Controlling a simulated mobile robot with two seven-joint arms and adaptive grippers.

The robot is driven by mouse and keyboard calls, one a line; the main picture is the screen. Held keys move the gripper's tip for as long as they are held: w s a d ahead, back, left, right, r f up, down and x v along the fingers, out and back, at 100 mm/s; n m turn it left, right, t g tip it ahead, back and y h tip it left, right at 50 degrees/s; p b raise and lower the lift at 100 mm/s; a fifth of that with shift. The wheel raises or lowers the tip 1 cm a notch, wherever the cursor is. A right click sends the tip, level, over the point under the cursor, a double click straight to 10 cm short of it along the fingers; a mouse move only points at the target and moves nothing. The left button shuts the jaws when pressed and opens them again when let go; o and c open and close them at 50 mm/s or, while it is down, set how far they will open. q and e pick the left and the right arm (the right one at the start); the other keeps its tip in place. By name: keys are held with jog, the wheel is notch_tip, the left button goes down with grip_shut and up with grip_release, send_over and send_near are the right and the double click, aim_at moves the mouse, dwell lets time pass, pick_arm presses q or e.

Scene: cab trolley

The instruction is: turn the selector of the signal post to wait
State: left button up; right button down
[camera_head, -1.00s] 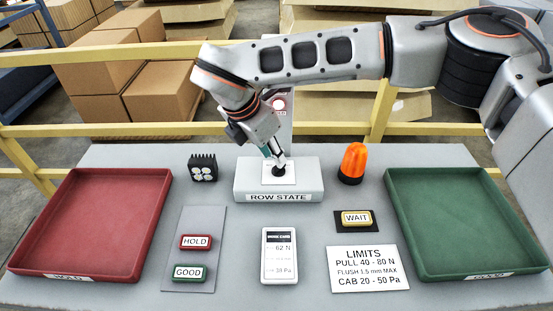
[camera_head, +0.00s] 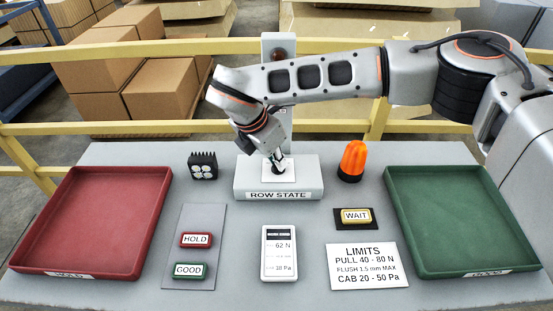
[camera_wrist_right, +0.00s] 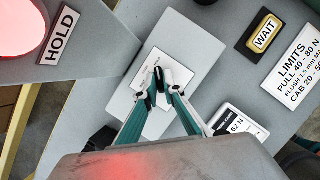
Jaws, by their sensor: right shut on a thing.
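The signal post (camera_head: 278,42) rises behind my right arm, with a dark round lamp at its top; my arm hides much of it. Its base (camera_head: 279,186), labelled ROW STATE, has a white plate (camera_head: 264,177) with a small black selector (camera_head: 278,169). My right gripper (camera_head: 277,163) points down and is shut on the selector. The right wrist view shows the fingertips (camera_wrist_right: 161,80) closed around the black selector over the white plate (camera_wrist_right: 144,58). A lit red lamp (camera_wrist_right: 12,22) beside a HOLD label (camera_wrist_right: 61,36) shows at that view's upper left.
A red tray (camera_head: 105,215) stands left and a green tray (camera_head: 455,215) right.

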jog(key=shift+n, duration=0.3)
jog(key=n+y+b, duration=0.1)
jog(key=n, duration=0.1)
jog(key=n+t+y+b, duration=0.1)
jog(key=n, duration=0.2)
jog(key=shift+s+d+f, duration=0.1)
jog(key=shift+d, duration=0.1)
jog(key=shift+n+y+b, duration=0.4)
jog(key=shift+n+b, duration=0.1)
jog(key=shift+n, duration=0.6)
jog(key=shift+n+y, duration=0.4)
jog(key=shift+n, duration=0.5)
jog(key=n+y+b, duration=0.1)
jog(key=n, duration=0.2)
jog(key=shift+d+n, duration=0.15)
jog(key=shift+n, duration=0.15)
jog(key=n+y, duration=0.1)
jog(key=n, duration=0.2)
jog(key=shift+n+g+y, duration=0.4)
jog(key=shift+n, duration=0.6)
